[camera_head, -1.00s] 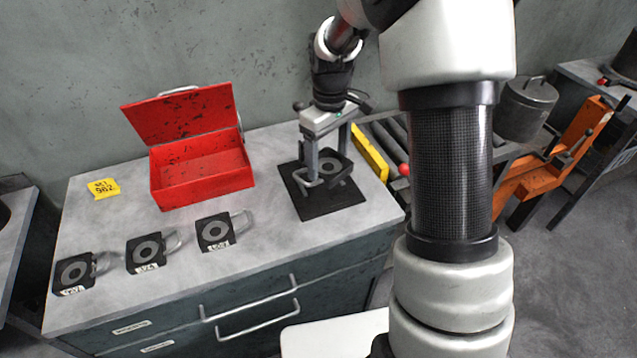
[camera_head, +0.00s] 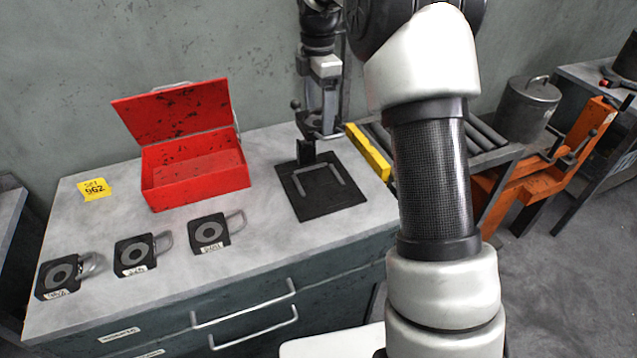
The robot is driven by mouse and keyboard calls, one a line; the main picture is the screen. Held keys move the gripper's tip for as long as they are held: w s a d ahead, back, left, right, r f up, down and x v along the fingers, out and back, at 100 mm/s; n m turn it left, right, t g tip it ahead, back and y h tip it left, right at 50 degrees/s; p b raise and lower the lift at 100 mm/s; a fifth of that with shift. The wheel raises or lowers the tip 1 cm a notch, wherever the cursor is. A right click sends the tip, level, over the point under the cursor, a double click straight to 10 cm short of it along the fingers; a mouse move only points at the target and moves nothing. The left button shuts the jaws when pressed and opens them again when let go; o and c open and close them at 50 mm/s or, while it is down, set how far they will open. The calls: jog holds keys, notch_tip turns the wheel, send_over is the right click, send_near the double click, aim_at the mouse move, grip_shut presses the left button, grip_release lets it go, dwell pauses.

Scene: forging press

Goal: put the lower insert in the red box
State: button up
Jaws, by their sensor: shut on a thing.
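My gripper (camera_head: 323,108) is above the back of the black mat (camera_head: 345,205), at the right of the bench. It is shut on the lower insert (camera_head: 318,122), a dark piece partly hidden by the fingers; its exact tilt is hard to tell. A small black upright part (camera_head: 306,152) shows just below, at the mat's back edge; I cannot tell whether it belongs to the insert. The mat carries a pale U-shaped outline and is otherwise bare. The red box (camera_head: 195,185) stands open to the left of my gripper, its lid raised at the back and its inside empty.
Three black ringed blocks with wire handles (camera_head: 58,277) (camera_head: 135,255) (camera_head: 209,233) lie along the bench front; their labels are too small to read surely. A yellow tag (camera_head: 95,189) reads "SET 962". A yellow bar (camera_head: 368,153) and roller conveyor (camera_head: 487,133) flank the right side.

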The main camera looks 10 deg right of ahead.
jog(key=shift+r, duration=0.15)
notch_tip(320, 180, down, 18)
jog(key=shift+w+r+b, duration=0.1)
jog(key=shift+r+b, duration=0.1)
jog(key=shift+b, duration=0.4)
jog(key=shift+f, duration=0.2)
jog(key=o, duration=2.1)
jog(key=shift+f, duration=0.1)
